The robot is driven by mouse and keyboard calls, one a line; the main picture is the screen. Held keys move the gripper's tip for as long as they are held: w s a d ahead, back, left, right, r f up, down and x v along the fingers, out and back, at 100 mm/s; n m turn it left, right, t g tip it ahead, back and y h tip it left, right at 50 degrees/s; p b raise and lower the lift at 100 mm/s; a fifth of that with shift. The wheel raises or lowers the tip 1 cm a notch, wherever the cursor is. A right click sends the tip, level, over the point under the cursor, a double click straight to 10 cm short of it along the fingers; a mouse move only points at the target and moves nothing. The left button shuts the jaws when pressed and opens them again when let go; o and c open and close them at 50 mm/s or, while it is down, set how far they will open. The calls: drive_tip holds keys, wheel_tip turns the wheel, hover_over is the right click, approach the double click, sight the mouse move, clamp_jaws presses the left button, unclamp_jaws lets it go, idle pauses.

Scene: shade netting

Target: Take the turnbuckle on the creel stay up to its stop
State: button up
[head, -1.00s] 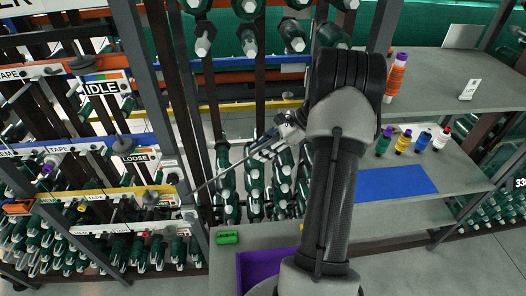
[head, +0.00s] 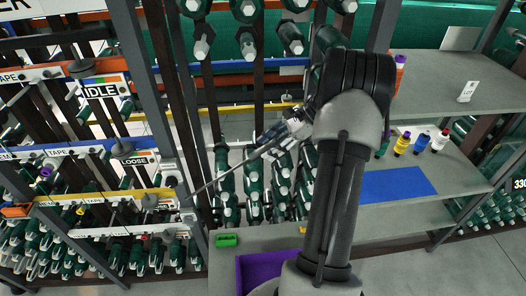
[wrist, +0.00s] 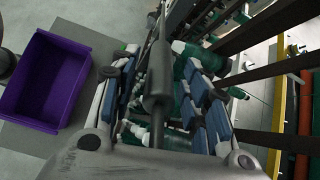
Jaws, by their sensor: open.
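The turnbuckle (wrist: 158,76) is a dark grey, thick cylindrical body on a thin rod in the wrist view. It lies lengthwise between the two blue-padded fingers of my gripper (wrist: 160,62). The fingers are open, one on each side, with visible gaps to the body. In the head view the creel stay (head: 228,173) runs as a thin diagonal rod from the rack post up to my gripper (head: 282,133). There the gripper and arm hide most of the turnbuckle. The stop cannot be made out.
A purple bin (wrist: 45,82) stands on the grey bench left of the gripper in the wrist view. Green bobbins (head: 255,185) crowd behind the stay. Signs read IDLE (head: 100,91) and LOOSE (head: 134,161).

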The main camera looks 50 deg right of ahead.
drive_tip(key=v, duration=0.8)
drive_tip(key=shift+s+d+r, duration=0.1)
idle(0.3)
